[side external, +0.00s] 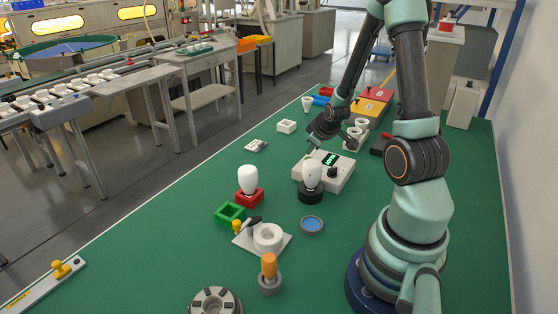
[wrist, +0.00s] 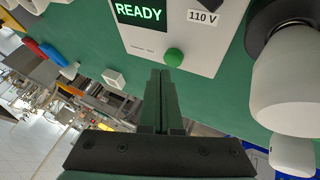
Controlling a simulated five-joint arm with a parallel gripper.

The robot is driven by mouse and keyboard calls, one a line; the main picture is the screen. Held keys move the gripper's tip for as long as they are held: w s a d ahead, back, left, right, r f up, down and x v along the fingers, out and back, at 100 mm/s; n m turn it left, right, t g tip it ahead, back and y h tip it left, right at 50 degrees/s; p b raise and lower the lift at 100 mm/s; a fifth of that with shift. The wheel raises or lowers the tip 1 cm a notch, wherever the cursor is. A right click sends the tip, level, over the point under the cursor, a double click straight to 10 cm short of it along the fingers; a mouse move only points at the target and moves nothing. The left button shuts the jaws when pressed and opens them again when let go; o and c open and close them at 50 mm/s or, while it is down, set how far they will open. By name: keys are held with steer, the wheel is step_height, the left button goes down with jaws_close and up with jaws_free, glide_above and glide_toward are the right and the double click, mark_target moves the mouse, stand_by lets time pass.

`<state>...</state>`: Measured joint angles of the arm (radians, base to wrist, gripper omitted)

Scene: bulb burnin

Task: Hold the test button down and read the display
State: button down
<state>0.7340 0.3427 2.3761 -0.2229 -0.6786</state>
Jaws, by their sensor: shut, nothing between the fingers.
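The tester is a white box with a lit display; it stands mid-table in the side external view (side external: 341,178). In the wrist view its panel (wrist: 196,40) carries the display (wrist: 140,12), which reads READY in green, a "110 V" label (wrist: 203,17) and a round green button (wrist: 174,57). My gripper (wrist: 162,72) is shut and empty, its fingertips close beside the button in the picture; I cannot tell whether they touch it. In the side view my gripper (side external: 312,146) is at the box's far left edge. The button is not discernible there.
A white bulb (side external: 312,173) in a black holder (side external: 310,194) stands right before the tester. Another bulb (side external: 248,179) sits in a red holder (side external: 249,198). A green square frame (side external: 229,215) and a blue-centred dish (side external: 312,225) lie nearer.

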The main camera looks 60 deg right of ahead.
steer(key=shift+f, duration=0.1)
stand_by(0.7)
steer(key=shift+d+f, duration=0.1)
steer(key=shift+f, duration=0.25)
steer(key=shift+s+f, duration=0.1)
steer(key=shift+f, duration=0.35)
stand_by(2.0)
steer(key=shift+r, duration=0.9)
steer(key=shift+r, duration=2.5)
